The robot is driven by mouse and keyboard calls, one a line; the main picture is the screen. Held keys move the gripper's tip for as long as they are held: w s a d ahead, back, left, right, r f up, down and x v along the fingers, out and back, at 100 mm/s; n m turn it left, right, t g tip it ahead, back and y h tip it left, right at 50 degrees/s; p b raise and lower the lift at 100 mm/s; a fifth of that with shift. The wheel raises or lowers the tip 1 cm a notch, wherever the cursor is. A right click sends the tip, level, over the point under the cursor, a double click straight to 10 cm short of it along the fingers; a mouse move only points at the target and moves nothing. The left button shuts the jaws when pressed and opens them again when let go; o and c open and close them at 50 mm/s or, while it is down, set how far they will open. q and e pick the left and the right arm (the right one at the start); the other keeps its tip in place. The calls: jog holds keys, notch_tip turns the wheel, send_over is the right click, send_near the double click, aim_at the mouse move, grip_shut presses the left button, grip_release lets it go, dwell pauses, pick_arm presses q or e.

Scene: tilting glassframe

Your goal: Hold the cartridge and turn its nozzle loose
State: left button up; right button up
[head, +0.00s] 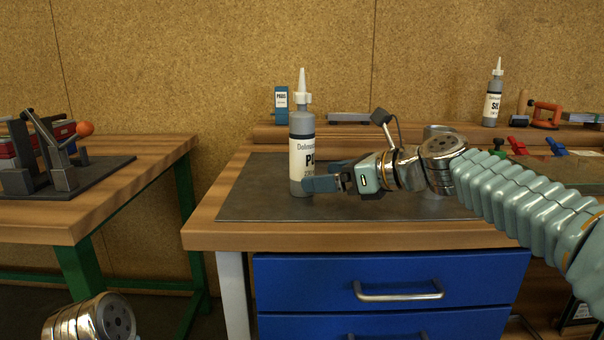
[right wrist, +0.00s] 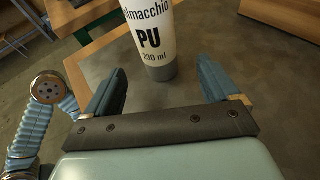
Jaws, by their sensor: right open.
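The cartridge (head: 301,152) stands upright on the dark mat near its left side, grey with a white label reading PU. Its white nozzle (head: 302,84) points up from the top. My right gripper (head: 307,184) is at the cartridge's lower part, reaching in from the right. In the right wrist view the cartridge (right wrist: 155,40) stands ahead, between the lines of the two spread fingers (right wrist: 160,82), with gaps on both sides. The gripper is open and holds nothing. My left gripper is not in view; only a part of my left arm shows at the bottom left.
The workbench has a dark mat (head: 255,200) and blue drawers (head: 390,280). A second bottle (head: 492,98) stands on the back shelf at right. A small blue box (head: 281,104) stands behind the cartridge. A side table (head: 90,205) at left bears a clamp device (head: 50,160). The mat's left part is clear.

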jog(key=p+x, duration=0.1)
jog(key=x, duration=0.2)
jog(key=shift+w+a, duration=0.2)
jog(key=shift+a, duration=0.1)
jog(key=shift+x, duration=0.8)
jog(key=shift+f, duration=0.15)
jog(key=c, duration=1)
jog(key=shift+o, duration=0.2)
jog(key=shift+d, duration=0.1)
